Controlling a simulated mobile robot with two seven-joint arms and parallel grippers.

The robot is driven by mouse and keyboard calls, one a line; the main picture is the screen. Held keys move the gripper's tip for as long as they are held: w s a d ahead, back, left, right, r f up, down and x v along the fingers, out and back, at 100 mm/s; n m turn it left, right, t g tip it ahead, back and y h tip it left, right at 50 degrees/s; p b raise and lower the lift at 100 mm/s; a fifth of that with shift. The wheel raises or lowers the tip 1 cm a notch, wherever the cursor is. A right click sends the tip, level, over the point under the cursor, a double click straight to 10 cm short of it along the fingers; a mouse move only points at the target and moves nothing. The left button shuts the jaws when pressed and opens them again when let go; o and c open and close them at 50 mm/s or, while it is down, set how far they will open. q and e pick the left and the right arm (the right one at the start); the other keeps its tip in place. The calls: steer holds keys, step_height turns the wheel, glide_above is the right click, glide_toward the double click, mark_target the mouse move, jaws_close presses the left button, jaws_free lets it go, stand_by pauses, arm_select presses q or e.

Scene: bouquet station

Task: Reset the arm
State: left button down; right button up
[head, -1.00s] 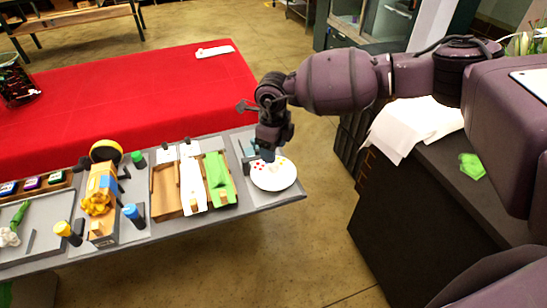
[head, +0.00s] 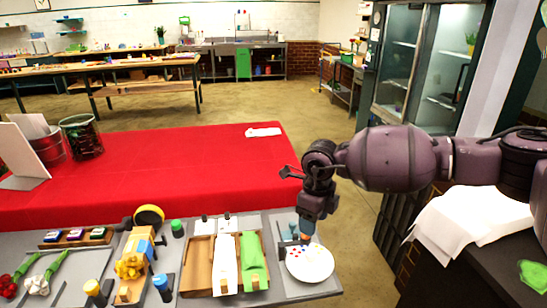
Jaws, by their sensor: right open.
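My right arm, purple, comes in from the right in the head view. Its gripper (head: 307,228) points down over the right end of the grey worktable (head: 283,290), just behind a white plate (head: 309,266) with small red and yellow pieces on it. The gripper is open, and I see nothing held in it. A small blue item shows beside the fingers; the arm hides part of this area. My left gripper is not in view.
Wooden trays with white and green sheets (head: 254,262) lie left of the plate. A yellow tape dispenser (head: 131,265) and flowers (head: 44,282) lie further left. A red-covered table (head: 150,172) stands behind. White paper (head: 470,222) lies on the right counter.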

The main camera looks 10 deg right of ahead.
steer(key=s+a+r+m+t+y, duration=0.1)
steer(key=s+a+r+m+y, duration=0.15)
steer(key=a+r+y, duration=0.75)
steer(key=s+a+r+m+t+y, duration=0.1)
steer(key=a+r+m+y, duration=0.45)
steer(key=a, duration=0.65)
steer(key=d+f+m+t+h, duration=0.9)
steer(key=d+f+m+t, duration=0.7)
steer(key=m, duration=1.2)
steer(key=s+d+f+m+g+h, duration=0.3)
steer(key=s+d+f, duration=0.5)
steer(key=s+f, duration=0.3)
steer(key=s+d+f+m+g+h, duration=0.3)
steer(key=s+d+f+m+h, duration=0.1)
steer(key=s+d+f, duration=0.5)
steer(key=s+f+m, duration=0.1)
steer(key=s+f, duration=0.1)
steer(key=s, duration=0.2)
steer(key=shift+f+g, duration=0.3)
